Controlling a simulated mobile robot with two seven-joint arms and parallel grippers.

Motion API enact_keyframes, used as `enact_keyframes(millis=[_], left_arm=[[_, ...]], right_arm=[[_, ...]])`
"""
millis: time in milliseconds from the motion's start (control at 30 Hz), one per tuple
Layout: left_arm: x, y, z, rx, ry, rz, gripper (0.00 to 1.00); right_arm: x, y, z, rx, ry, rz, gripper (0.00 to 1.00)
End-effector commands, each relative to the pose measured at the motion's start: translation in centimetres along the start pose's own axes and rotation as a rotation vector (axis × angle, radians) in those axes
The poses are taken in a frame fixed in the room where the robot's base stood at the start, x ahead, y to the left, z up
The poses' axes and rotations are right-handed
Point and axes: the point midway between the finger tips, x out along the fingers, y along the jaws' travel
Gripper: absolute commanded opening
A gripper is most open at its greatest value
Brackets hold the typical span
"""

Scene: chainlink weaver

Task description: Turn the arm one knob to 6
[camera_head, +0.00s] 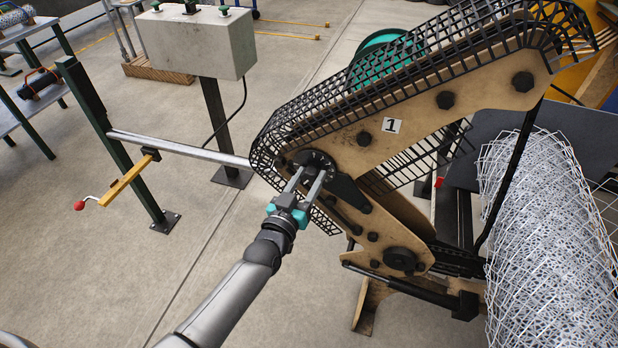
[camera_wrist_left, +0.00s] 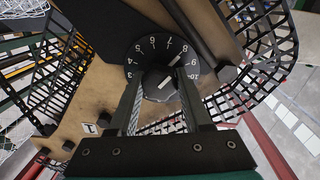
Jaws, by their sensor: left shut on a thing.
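The arm one knob (camera_head: 312,157) is a round black dial with white digits on the tan machine arm (camera_head: 430,115), which bears a "1" label (camera_head: 394,125). My right gripper is not in view.
Black mesh guards (camera_head: 330,100) edge the machine arm close to the knob. A wire mesh roll (camera_head: 545,230) stands at right. A grey control box (camera_head: 200,42) on a post and a metal bar (camera_head: 185,147) are at left. The concrete floor at lower left is clear.

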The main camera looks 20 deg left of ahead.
Motion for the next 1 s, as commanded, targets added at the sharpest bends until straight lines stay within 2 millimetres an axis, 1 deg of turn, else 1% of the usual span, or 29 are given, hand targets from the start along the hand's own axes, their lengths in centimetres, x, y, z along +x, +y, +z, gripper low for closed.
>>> enact_keyframes(millis=[233,467,1000], left_arm=[[0.0,0.2,0.1,-0.021,0.001,0.004,0.00],[0.0,0.2,0.1,-0.126,0.011,0.006,0.00],[0.0,0.3,0.1,-0.603,0.050,0.013,0.00]], right_arm=[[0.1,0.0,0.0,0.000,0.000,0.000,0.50],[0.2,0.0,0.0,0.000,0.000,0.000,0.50],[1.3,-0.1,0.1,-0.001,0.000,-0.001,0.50]])
